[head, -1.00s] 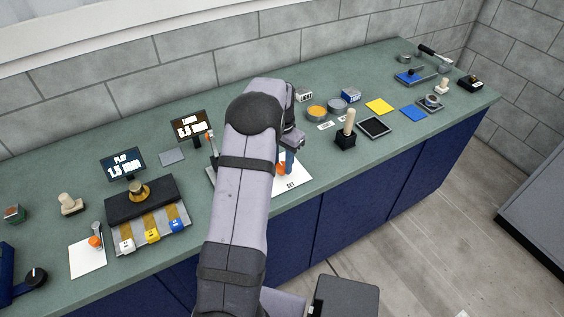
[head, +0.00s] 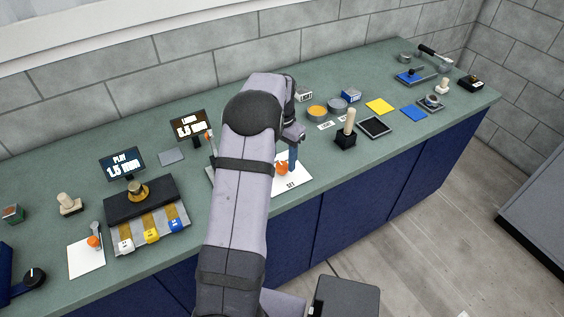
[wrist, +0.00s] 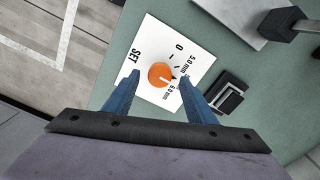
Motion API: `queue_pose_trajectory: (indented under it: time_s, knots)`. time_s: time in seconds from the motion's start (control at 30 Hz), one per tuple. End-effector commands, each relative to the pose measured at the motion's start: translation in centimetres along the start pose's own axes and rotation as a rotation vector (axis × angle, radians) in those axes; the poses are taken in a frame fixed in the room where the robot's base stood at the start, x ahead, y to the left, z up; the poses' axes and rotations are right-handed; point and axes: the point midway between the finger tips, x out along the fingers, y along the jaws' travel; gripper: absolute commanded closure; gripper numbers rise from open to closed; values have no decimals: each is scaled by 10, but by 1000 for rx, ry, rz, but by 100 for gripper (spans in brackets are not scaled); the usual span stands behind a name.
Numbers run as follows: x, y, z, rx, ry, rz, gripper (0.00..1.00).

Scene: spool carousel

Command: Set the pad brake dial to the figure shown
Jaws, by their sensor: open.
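An orange dial knob (wrist: 160,74) sits on a white plate (wrist: 152,38) marked SET, with 0 and mm figures around one side. It also shows in the head view (head: 282,169), partly hidden by my arm. A short pale mark shows on the knob, but I cannot read its setting surely. My gripper (wrist: 159,78) is open, one blue finger on each side of the knob; contact is not clear. A screen (head: 122,163) at the left reads PLAY 1.5 mm. A second screen (head: 188,126) seems to read 1.5 mm, its top word unclear.
A padded block (head: 142,198) with colored tabs stands left of my arm. A second white card (head: 86,257) with an orange-tipped piece lies farther left. A black-based stamp (head: 346,139) and a dark pad (head: 374,127) stand right of the dial.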

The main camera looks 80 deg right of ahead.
Motion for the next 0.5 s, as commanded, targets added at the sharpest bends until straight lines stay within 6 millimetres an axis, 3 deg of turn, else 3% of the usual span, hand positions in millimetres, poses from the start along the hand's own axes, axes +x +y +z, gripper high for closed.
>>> queue_pose_trajectory:
  time_s: [0.3,0.5]
  knots:
    - [-42,0,-1,0,3,-2,49]
    - [-54,0,0,0,1,-1,49]
